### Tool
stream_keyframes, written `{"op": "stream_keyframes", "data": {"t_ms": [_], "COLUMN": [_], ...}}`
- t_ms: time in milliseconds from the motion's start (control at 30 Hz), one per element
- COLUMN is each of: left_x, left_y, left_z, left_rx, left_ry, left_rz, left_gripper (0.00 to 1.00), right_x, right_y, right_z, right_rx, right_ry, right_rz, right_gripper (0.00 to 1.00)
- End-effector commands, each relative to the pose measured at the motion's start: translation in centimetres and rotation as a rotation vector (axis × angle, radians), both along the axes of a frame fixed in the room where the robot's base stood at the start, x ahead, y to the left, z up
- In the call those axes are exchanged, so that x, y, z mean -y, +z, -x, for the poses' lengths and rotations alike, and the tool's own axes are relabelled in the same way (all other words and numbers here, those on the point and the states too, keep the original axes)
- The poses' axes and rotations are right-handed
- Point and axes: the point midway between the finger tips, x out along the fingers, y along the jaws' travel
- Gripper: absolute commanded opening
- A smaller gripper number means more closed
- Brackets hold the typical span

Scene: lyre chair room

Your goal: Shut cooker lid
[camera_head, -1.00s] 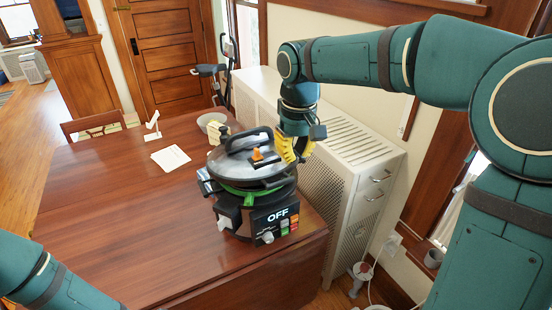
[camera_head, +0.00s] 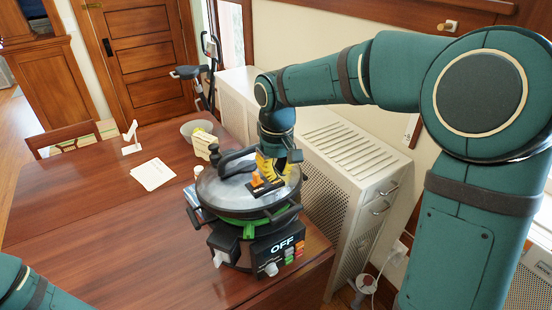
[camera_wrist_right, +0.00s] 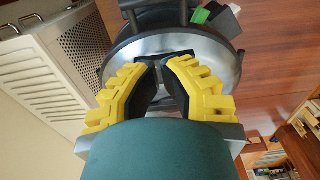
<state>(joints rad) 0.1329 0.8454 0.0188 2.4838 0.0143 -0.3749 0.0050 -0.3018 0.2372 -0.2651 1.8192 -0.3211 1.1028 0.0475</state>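The cooker (camera_head: 242,252) stands near the table's right front edge, its panel reading OFF. Its round grey lid (camera_head: 222,197), with a black handle and an orange knob (camera_head: 256,180), lies over the pot, with a green ring showing below its front rim. I cannot tell whether it is fully seated. My right gripper (camera_head: 271,170) is at the lid's far right part, fingers pointing down. In the right wrist view its yellow fingers (camera_wrist_right: 165,66) are partly open, with a narrow gap over the lid (camera_wrist_right: 205,58). Contact is unclear. My left gripper is out of view.
The wooden table (camera_head: 90,225) is mostly clear at the left. White papers (camera_head: 153,174), a small white stand (camera_head: 131,140) and a bowl (camera_head: 198,129) lie farther back. A white perforated cabinet (camera_head: 340,190) stands close on the right. A chair (camera_head: 75,138) is at the far side.

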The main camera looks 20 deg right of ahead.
Motion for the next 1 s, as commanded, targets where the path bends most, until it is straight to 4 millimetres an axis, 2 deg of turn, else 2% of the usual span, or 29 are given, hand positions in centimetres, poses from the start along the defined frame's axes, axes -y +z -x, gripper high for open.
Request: {"op": "stream_keyframes", "data": {"t_ms": [33,200,400,600,1000], "left_x": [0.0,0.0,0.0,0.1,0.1], "left_y": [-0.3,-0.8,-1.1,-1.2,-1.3], "left_z": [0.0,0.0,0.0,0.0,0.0], "left_rx": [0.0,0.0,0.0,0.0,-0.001], "left_ry": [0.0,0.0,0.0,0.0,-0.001], "left_rz": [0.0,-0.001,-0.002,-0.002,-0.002], "left_gripper": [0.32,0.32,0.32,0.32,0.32], "right_x": [0.0,0.0,0.3,0.4,0.4], "right_y": [-1.2,-4.4,-6.0,-6.7,-7.0], "right_z": [0.0,0.0,1.9,2.6,2.7], "right_rx": [-0.003,-0.003,0.0,0.001,0.001], "right_ry": [0.0,0.0,0.0,0.0,0.0], "right_rz": [0.0,0.0,0.0,0.0,0.0], "right_gripper": [0.0,0.0,0.0,0.0,0.0]}}
